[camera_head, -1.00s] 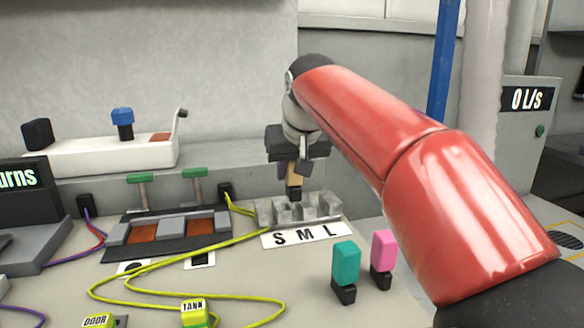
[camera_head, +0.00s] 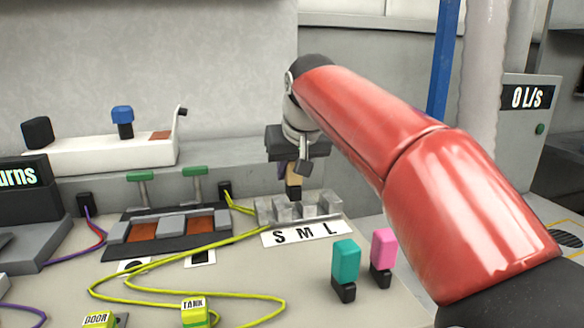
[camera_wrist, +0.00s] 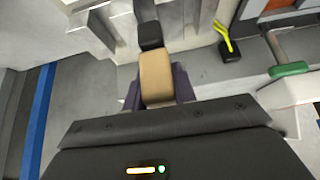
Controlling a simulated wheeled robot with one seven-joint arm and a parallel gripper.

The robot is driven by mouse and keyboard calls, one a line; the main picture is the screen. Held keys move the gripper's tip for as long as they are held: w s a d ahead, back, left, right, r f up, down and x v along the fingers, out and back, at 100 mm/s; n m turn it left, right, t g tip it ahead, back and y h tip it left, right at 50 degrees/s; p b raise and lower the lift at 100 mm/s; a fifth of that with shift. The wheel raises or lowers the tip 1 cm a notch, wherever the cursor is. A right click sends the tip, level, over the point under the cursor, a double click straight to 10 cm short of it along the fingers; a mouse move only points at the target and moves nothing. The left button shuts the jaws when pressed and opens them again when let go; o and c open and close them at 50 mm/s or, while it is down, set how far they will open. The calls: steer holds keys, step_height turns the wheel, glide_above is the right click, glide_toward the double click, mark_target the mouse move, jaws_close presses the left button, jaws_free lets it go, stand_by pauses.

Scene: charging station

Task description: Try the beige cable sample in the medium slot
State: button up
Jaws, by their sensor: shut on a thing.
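My gripper (camera_head: 292,166) is shut on the beige cable sample (camera_head: 293,181), which points downward with its black tip (camera_head: 293,194) lowest. The S M L label (camera_head: 304,235) lies before the block.
A teal sample (camera_head: 345,262) and a pink sample (camera_head: 383,250) stand front right of the block. Yellow cables (camera_head: 200,250) with DOOR and TANK plugs (camera_head: 194,311) run across the bench. A fixture with green handles (camera_head: 140,176) stands left. A wall (camera_head: 215,80) rises behind.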

steer(key=shift+f+b, duration=0.3)
steer(key=shift+f, duration=0.2)
steer(key=o, duration=1.1)
steer(key=shift+r, duration=0.1)
steer(key=p+v, duration=0.1)
steer(key=v, duration=0.6)
steer(key=shift+s+d+r, duration=0.1)
steer(key=shift+s+r, duration=0.05)
steer(key=shift+r, duration=0.1)
steer(key=shift+c, duration=0.3)
